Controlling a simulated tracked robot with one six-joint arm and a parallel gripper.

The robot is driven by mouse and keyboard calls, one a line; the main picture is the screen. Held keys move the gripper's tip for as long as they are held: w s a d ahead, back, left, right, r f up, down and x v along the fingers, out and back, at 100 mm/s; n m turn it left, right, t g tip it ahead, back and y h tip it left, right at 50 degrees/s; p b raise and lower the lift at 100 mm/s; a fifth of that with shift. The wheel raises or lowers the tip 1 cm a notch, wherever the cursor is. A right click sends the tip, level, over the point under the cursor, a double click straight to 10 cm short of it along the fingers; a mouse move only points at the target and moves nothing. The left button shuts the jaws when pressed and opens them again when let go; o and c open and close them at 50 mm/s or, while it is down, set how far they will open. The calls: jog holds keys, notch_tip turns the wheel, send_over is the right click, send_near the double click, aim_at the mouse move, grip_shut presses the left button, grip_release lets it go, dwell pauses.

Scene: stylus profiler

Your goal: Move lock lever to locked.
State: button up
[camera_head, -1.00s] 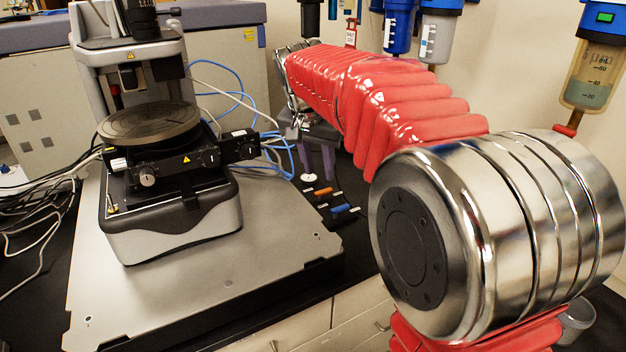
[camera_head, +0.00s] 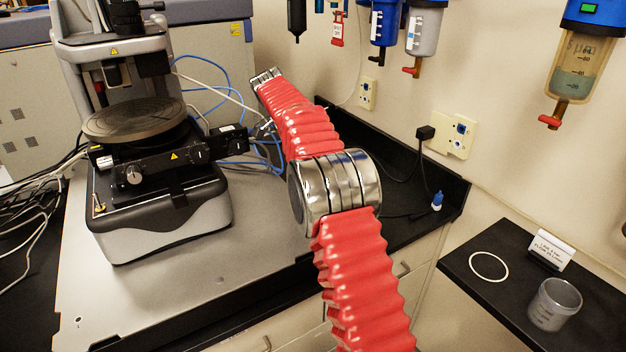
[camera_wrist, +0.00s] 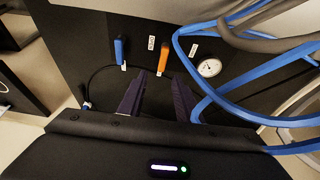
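I cannot tell which is the lock lever. My gripper (camera_wrist: 158,92) is open, with its two purple fingers apart and nothing between them. The orange lever appears ahead of the gap and the blue lever left of it; I see no contact. In the head view my red-sleeved arm hides the gripper and both levers. The stylus profiler (camera_head: 165,208) stands at the left in that view.
A round white gauge (camera_wrist: 209,67) is right of the orange lever. Blue cables (camera_wrist: 215,90) loop close to the right finger. In the head view a clear cup (camera_head: 555,304) and a white ring (camera_head: 488,265) are on the right black counter. Filters (camera_head: 424,32) hang on the wall.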

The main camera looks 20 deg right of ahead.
jog(key=shift+w+f, duration=0.35)
jog(key=shift+f, duration=0.15)
jog(key=shift+d+f, duration=0.1)
jog(key=shift+x, duration=3.6)
grip_shut()
